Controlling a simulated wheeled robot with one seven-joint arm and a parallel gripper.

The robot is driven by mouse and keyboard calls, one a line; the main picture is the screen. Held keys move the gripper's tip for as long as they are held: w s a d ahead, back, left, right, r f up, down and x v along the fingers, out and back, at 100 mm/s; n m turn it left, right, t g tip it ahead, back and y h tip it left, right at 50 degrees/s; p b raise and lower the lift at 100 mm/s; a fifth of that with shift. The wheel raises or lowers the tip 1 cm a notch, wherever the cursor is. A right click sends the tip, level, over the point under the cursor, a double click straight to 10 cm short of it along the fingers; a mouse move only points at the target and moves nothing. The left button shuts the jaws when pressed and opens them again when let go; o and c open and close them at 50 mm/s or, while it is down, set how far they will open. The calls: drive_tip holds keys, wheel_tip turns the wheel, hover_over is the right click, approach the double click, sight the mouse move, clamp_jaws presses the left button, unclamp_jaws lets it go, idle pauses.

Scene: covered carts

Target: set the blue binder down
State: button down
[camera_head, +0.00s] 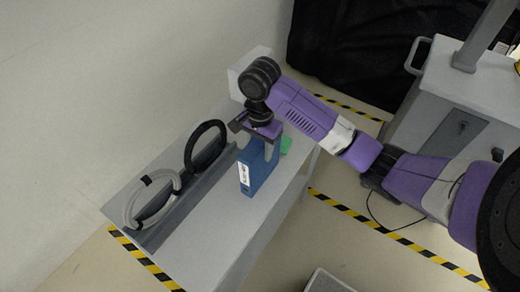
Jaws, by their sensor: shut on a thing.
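The blue binder (258,175) is upright on or just above the grey table (213,221), with a white label on its narrow left side. My gripper (259,154) points down over the binder and is shut on its upper part. I cannot tell whether the binder's bottom edge touches the table top.
A grey rail (187,205) runs along the table near the wall, with a black ring (190,152) and a light grey coil (127,208) standing at it. A green item (286,145) lies behind the binder. The table's front part is clear. A grey cart (462,98) stands at right.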

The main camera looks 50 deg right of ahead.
drive_tip(key=shift+f, duration=0.1)
drive_tip(key=c, duration=0.8)
unclamp_jaws()
